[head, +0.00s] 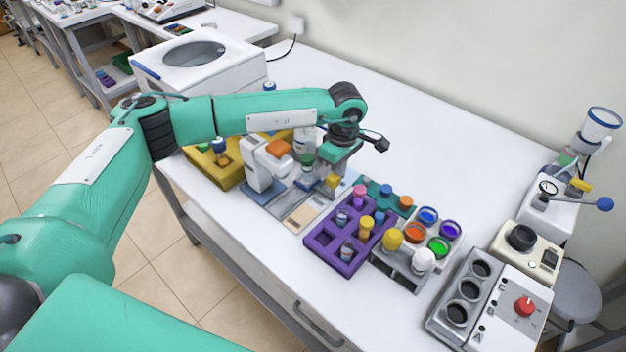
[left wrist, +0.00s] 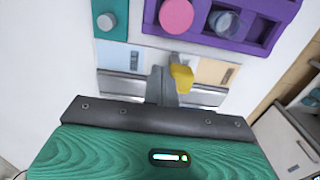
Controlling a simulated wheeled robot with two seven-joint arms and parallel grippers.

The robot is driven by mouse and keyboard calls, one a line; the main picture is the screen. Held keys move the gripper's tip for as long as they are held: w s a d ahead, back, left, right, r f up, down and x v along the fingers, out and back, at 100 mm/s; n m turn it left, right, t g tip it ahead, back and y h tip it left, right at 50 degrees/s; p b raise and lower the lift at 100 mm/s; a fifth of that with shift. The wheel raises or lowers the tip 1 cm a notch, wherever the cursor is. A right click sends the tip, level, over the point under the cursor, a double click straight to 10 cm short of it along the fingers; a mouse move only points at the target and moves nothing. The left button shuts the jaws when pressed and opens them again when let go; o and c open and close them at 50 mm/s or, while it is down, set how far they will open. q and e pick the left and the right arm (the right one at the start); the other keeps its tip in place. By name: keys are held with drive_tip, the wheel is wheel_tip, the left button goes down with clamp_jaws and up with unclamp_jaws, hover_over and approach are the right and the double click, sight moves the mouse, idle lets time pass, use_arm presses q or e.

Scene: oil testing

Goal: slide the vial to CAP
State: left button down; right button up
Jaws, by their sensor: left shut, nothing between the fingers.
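The yellow block (head: 332,181) also shows in the head view, close to the fingertips. Blue and tan panels lie along the rail; their labels are too small to read. I cannot make out the vial on the rail; the arm and gripper hide part of it. My right gripper is out of view.
A purple rack (head: 322,253) with vials and caps stands right of the rail, with a teal cap rack (head: 372,191) behind it. Coloured pots, a box with dark wells (head: 470,305) and other devices fill the right side.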

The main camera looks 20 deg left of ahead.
use_arm(q)
drive_tip(key=shift+s+a, duration=0.35)
drive_tip(key=shift+s, duration=0.55)
drive_tip(key=shift+s+a, duration=0.4)
drive_tip(key=shift+s, duration=0.45)
drive_tip(key=shift+s+a, duration=0.35)
drive_tip(key=shift+s, duration=0.55)
drive_tip(key=shift+s+a+b, duration=0.2)
drive_tip(key=shift+s+b, duration=0.2)
drive_tip(key=shift+s, duration=0.1)
drive_tip(key=shift+s+a+b, duration=0.2)
drive_tip(key=shift+s+b, duration=0.2)
drive_tip(key=shift+s, duration=0.1)
wheel_tip(320, 180, up, 8)
drive_tip(key=p, duration=0.2)
drive_tip(key=shift+f, duration=0.25)
drive_tip(key=shift+s+f, duration=0.1)
